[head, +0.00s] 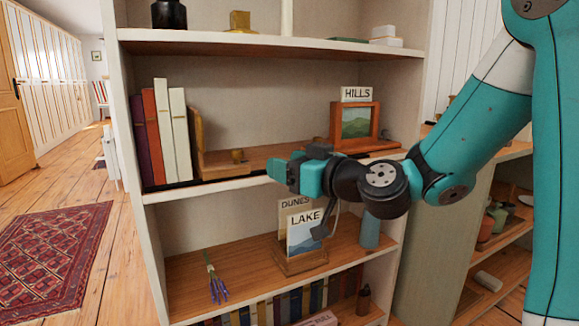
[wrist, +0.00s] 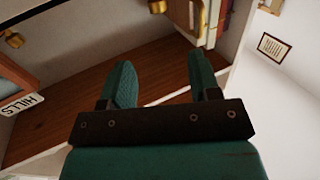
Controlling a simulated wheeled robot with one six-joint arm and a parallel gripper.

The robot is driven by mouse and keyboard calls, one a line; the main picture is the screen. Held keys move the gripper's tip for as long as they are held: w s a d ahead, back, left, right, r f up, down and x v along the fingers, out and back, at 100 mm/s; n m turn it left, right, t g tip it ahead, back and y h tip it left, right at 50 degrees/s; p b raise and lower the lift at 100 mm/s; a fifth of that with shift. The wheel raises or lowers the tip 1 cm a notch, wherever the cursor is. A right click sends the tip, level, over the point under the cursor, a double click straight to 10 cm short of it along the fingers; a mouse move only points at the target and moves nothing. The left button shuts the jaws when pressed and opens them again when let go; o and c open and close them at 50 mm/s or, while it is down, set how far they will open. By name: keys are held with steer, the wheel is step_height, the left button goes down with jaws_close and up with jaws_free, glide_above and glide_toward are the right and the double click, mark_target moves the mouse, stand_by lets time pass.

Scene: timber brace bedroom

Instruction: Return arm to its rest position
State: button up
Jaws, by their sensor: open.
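My gripper (head: 284,172) is at the end of my teal arm, in front of the middle shelf of a white bookcase. In the wrist view its two teal fingers (wrist: 158,82) are apart, with nothing between them. The arm reaches in from the right, its wrist passing in front of the shelf edge below a framed picture (head: 356,124) with a HILLS card (head: 357,93). In the wrist view the HILLS card (wrist: 21,104) shows at the left edge.
Upright books (head: 165,130) and a wooden bookend (head: 198,135) stand left on the middle shelf (head: 255,158). Below are a LAKE card (head: 303,232), a DUNES card (head: 294,203), a blue cylinder (head: 370,231) and lavender (head: 215,283). Open floor and a red rug (head: 55,260) lie left.

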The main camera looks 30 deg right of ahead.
steer(key=s+a+f+n+g+y, duration=0.1)
steer(key=s+a+f+n+g, duration=0.1)
steer(key=s+a+f+g, duration=0.35)
steer(key=s+a+f+n+g, duration=0.2)
steer(key=s+a+f+g, duration=0.1)
steer(key=s+a+g, duration=0.55)
steer(key=s+d+f+m+g+h, duration=0.1)
steer(key=s+d+f+g+h, duration=0.2)
steer(key=s, duration=0.6)
step_height(320, 180, up, 39)
steer(key=s+d+p, duration=0.1)
steer(key=p, duration=3.7)
steer(key=shift+s+d+m+h, duration=0.15)
steer(key=shift+m+h, duration=0.15)
steer(key=shift+h, duration=0.1)
